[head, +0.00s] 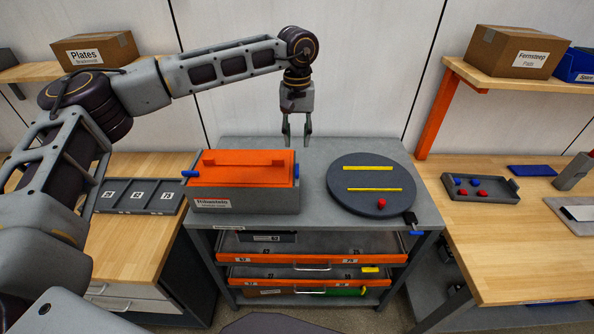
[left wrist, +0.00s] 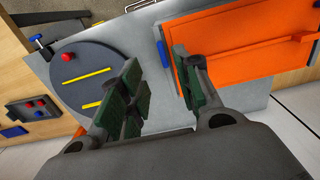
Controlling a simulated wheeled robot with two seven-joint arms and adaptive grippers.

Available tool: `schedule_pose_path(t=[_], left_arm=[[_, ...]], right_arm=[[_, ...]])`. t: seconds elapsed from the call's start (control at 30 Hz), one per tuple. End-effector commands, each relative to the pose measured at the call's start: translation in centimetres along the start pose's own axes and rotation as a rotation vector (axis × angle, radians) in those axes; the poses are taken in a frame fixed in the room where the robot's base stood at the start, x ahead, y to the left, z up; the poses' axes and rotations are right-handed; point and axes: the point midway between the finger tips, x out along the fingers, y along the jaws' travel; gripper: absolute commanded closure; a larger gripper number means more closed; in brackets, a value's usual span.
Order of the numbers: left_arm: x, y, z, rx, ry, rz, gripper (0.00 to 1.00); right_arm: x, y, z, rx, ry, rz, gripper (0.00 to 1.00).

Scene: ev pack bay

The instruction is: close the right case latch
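The grey case (head: 245,200) with an orange lid (head: 242,168) stands on the left of the grey bench top. The lid lies down on the case. The blue left latch (head: 190,173) sticks out sideways from the case's left end. In the left wrist view, the blue right latch (left wrist: 162,54) shows at the case end nearer the round plate; I cannot tell whether it is fastened. My left gripper (head: 297,138) points down behind and just right of the case, with its fingers apart and nothing between them. Its green-padded fingers also show in the left wrist view (left wrist: 163,95). My right gripper is out of view.
A dark round plate (head: 345,200) with yellow bars and a red knob sits right of the case. A black clamp with a blue handle (head: 416,233) is at the bench's front right corner. Bare bench top lies between case and plate.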

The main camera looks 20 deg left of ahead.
Motion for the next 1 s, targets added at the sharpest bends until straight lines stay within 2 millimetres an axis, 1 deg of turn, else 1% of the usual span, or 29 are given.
schedule_pose_path(t=[0.17, 0.27, 0.8, 1.0], left_arm=[[1.4, 0.0, 0.0, -0.001, -0.002, -0.001, 0.67], [2.5, -0.1, 0.1, -0.001, -0.004, -0.002, 0.67], [9.6, 0.0, 0.1, -0.001, -0.002, -0.002, 0.67], [11.9, 0.0, 0.0, -0.001, -0.002, -0.001, 0.67]], right_arm=[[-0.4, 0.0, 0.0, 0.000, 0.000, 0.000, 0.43], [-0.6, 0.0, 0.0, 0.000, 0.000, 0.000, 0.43], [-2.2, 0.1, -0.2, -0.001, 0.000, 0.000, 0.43], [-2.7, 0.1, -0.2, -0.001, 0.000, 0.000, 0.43]])
